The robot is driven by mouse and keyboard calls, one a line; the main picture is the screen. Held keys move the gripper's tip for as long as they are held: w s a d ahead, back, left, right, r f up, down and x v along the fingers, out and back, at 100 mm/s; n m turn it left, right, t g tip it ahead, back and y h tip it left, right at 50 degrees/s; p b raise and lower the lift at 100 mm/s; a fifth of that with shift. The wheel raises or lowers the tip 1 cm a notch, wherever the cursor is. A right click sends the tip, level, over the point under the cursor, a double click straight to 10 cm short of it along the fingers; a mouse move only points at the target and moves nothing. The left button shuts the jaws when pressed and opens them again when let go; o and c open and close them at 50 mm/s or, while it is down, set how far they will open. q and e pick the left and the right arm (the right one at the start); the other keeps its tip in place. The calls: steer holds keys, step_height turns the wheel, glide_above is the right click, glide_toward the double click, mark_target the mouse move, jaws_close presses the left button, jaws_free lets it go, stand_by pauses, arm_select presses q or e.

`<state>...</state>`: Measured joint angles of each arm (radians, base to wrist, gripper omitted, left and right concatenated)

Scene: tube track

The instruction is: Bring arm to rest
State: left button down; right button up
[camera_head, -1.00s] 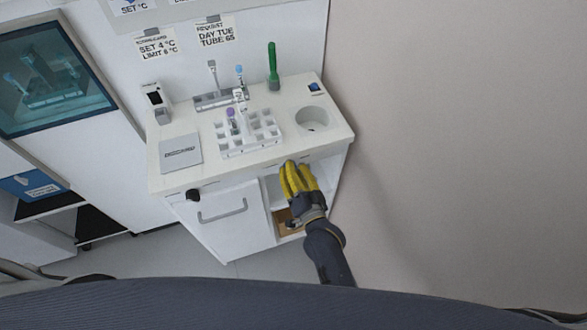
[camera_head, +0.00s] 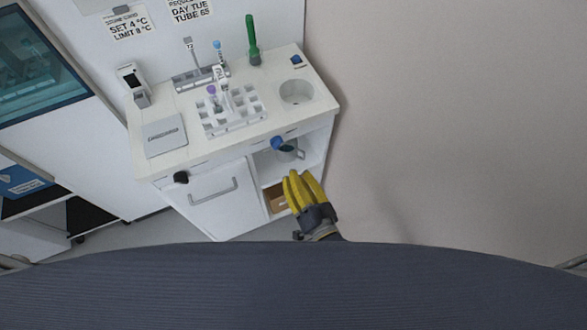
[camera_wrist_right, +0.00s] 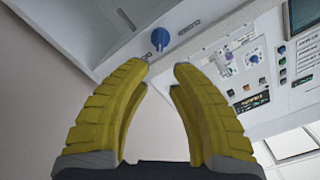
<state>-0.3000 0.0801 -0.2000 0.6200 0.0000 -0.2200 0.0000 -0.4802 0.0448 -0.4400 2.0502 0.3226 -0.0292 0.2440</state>
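My right gripper (camera_head: 298,176) has yellow ribbed fingers and is in front of the white cabinet (camera_head: 212,212), below the counter's front edge. In the right wrist view, my right gripper (camera_wrist_right: 161,68) has its fingertips apart with nothing between them. It is open and empty. A blue knob (camera_head: 277,143) is on the cabinet front, just beyond and left of the fingertips; it also shows in the right wrist view (camera_wrist_right: 159,37). The gripper is apart from it. My left gripper is not in view.
On the counter are a white tube rack (camera_head: 240,112), a green-handled tool (camera_head: 252,40), a round recess (camera_head: 297,91) and a grey plate (camera_head: 165,135). A black knob (camera_head: 181,177) is at left. The floor to the right is bare.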

steer(key=shift+s, duration=0.1)
stand_by(0.5)
steer(key=s+d+f+n+g+h, duration=0.1)
steer(key=s+d+f+n+g, duration=0.2)
steer(key=f, duration=0.9)
steer(key=s+d+f+g+h, duration=0.15)
steer(key=s+f, duration=0.25)
steer(key=f, duration=0.7)
steer(key=s+d+f+n+g+h, duration=0.1)
steer(key=s+f+n+g, duration=0.2)
steer(key=f, duration=0.9)
steer(key=s+d+f+g+h, duration=0.2)
steer(key=s+d+f+g, duration=0.1)
steer(key=s+d+f, duration=0.6)
steer(key=s+d+f+n+g+h, duration=0.1)
steer(key=s+d+f+g, duration=0.3)
steer(key=s+d+f, duration=0.6)
steer(key=shift+s+d+f+h, duration=0.15)
steer(key=shift+s+f+h, duration=0.3)
steer(key=shift+s+f, duration=1.5)
steer(key=shift+s+r+g, duration=0.25)
steer(key=shift+s+r, duration=0.5)
